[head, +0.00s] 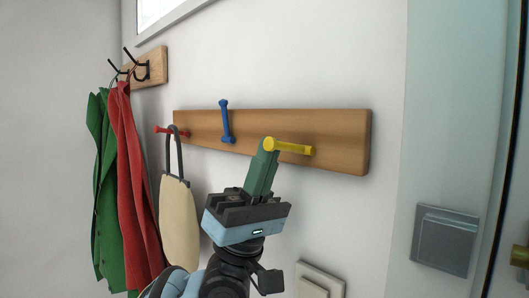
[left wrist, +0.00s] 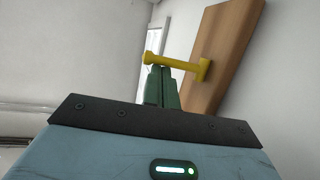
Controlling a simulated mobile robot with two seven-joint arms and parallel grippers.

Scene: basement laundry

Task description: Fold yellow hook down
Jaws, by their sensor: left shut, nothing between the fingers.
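The yellow hook (head: 291,147) sticks out from the wooden rail (head: 345,130) on the wall, its round knob end toward the left. It also shows in the left wrist view (left wrist: 183,65), running across just beyond the fingertips. My left gripper (head: 266,148) is shut with nothing between its green fingers. Its fingertips are at the knob end of the yellow hook; I cannot tell whether they touch it. In the left wrist view the closed fingers (left wrist: 162,80) are just below the hook. My right gripper is not in view.
A blue hook (head: 226,122) stands upright on the rail. A red hook (head: 171,131) at the left carries a cream bag (head: 178,222). Green (head: 105,190) and red (head: 135,190) garments hang at the far left. Switches (head: 318,283) are on the wall below.

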